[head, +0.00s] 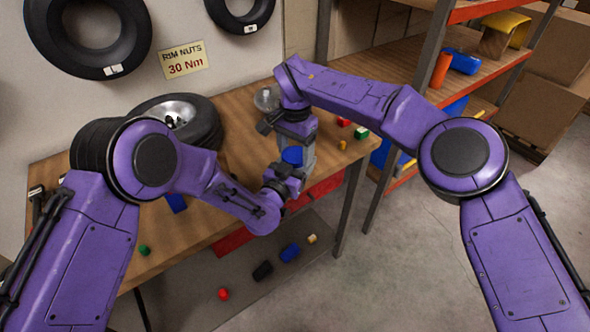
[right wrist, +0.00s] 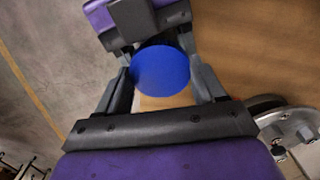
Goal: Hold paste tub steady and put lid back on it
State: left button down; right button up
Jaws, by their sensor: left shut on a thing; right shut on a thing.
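A round blue lid (right wrist: 160,70) sits between the fingers of my right gripper (right wrist: 162,80), which is shut on it. In the head view the blue shape (head: 291,156) shows between my two grippers, above the table's front part. My right gripper (head: 298,150) points down at it from above. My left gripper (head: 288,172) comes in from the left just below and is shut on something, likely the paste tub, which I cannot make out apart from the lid. My left gripper also shows beyond the lid in the right wrist view (right wrist: 138,25). Whether lid and tub touch is hidden.
The wooden table (head: 225,165) holds a tyre with a rim (head: 190,112) at the back left and small coloured blocks (head: 361,132) at the right. A lower shelf (head: 200,290) carries several small items. A shelf rack (head: 400,60) stands to the right.

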jog(key=shift+m, duration=1.2)
jog(key=o, duration=1.2)
jog(key=shift+c, duration=0.2)
jog(key=shift+r, duration=2.3)
jog(key=shift+c, duration=0.2)
